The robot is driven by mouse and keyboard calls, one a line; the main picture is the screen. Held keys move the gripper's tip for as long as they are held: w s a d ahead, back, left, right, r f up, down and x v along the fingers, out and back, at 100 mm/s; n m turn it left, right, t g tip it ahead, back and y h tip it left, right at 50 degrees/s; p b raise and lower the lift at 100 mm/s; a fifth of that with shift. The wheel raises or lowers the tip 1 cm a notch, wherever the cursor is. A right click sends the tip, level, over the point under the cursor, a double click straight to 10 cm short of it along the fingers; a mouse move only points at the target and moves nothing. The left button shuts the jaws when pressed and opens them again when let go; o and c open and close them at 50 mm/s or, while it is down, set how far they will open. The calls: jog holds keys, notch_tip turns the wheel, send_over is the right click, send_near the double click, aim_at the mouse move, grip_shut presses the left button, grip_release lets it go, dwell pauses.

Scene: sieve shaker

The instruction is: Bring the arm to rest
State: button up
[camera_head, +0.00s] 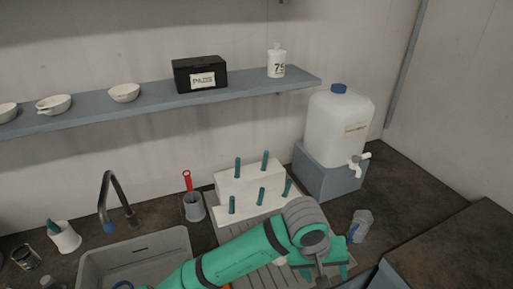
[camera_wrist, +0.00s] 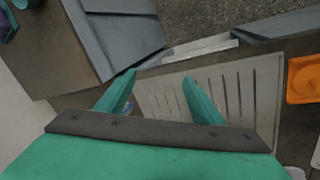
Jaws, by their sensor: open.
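My green arm reaches in from the bottom of the head view. My gripper (camera_head: 322,271) is at the lower right, over the counter's front area, partly hidden by my own wrist. In the wrist view, my gripper (camera_wrist: 158,95) shows two green fingers set apart, with nothing between them. Below the fingers is a pale ribbed draining board (camera_wrist: 240,95). The gripper looks apart from it.
A grey sink (camera_head: 140,250) with a tap (camera_head: 110,195) is at left. A white peg rack (camera_head: 245,190) stands behind my arm. A water container (camera_head: 338,125) sits on a grey block (camera_head: 325,178). A clear bottle (camera_head: 361,226) stands near my gripper. A shelf (camera_head: 150,104) runs above.

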jog(key=w+d+r+n+t+h, duration=0.1)
jog(key=w+d+r+t+h, duration=0.15)
jog(key=d+r+h, duration=0.4)
jog(key=w+d+r+n+t+h, duration=0.1)
jog(key=d+r+t+h, duration=0.25)
jog(key=d, duration=0.55)
jog(key=s+a+f+n+t+y, duration=0.4)
jog(key=a+f+t+y, duration=0.1)
jog(key=a+f, duration=0.4)
jog(key=s+a+f+n+t+y, duration=0.3)
jog(key=s+a+f+t+y, duration=0.15)
jog(key=a+f, duration=0.45)
jog(key=s+a+f+m+y, duration=0.1)
jog(key=s+a+m+y, duration=0.1)
jog(key=s+a+m, duration=0.2)
jog(key=s+a+f+m+y, duration=0.2)
jog(key=s+a, duration=0.8)
jog(key=s, duration=0.6)
jog(key=shift+s+a+f+m+g, duration=0.15)
jog(key=shift+s+a+m+g, duration=0.25)
jog(key=shift+m, duration=0.5)
jog(key=shift+w+y, duration=0.1)
jog(key=shift+y, duration=0.15)
